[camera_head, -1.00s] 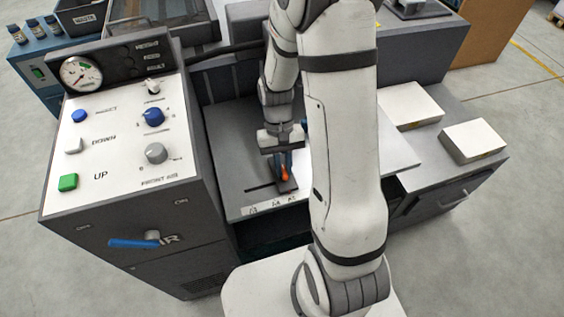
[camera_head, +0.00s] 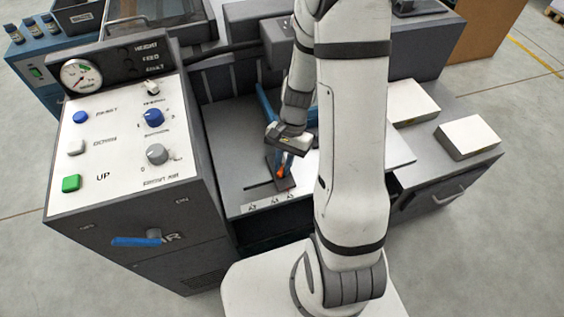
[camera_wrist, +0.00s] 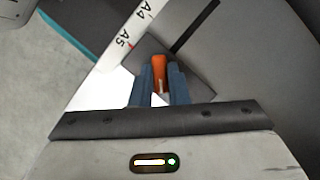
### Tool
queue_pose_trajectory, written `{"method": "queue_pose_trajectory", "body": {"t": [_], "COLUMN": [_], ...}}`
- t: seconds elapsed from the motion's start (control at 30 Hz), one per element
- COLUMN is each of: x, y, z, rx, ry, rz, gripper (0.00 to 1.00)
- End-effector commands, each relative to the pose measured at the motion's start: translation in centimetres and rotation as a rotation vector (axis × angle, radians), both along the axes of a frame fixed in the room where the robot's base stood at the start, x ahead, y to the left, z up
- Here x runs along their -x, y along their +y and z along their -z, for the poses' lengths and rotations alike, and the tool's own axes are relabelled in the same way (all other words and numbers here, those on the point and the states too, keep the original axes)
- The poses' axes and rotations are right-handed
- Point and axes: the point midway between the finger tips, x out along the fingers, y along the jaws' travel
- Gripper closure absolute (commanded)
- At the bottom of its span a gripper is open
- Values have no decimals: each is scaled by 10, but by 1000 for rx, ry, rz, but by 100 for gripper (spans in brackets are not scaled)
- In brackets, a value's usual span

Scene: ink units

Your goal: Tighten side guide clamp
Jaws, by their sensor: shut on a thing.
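The side guide clamp's orange lever (camera_wrist: 159,72) shows in the wrist view between the two blue fingers of my gripper (camera_wrist: 160,84), which is shut on it. In the head view the orange lever (camera_head: 283,171) stands on a dark guide block (camera_head: 287,184) near the front of the feed table, beside a slot. My gripper (camera_head: 279,160) reaches down onto it from above, with the wrist tilted. The fingers hide part of the lever. A scale strip (camera_wrist: 125,40) marked A4 and A5 runs along the table edge beside the block.
A white control panel (camera_head: 118,150) with buttons and knobs stands left of the feed table. A blue-handled lever (camera_head: 137,241) is on the cabinet front. White paper stacks (camera_head: 468,138) lie on the right. My arm hides part of the table.

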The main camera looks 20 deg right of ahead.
Motion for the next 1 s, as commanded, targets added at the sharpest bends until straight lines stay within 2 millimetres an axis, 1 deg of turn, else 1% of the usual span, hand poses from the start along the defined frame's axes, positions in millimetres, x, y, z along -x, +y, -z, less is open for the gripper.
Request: {"method": "queue_pose_trajectory", "body": {"t": [0.53, 0.57, 0.8, 1.0], "x": [0, 0, 0, 0], "y": [0, 0, 0, 0], "z": [0, 0, 0, 0], "rx": [1, 1, 1, 1], "ry": [-1, -1, -1, -1], "rz": [23, 23, 22, 21], "gripper": [100, 83, 64, 64]}}
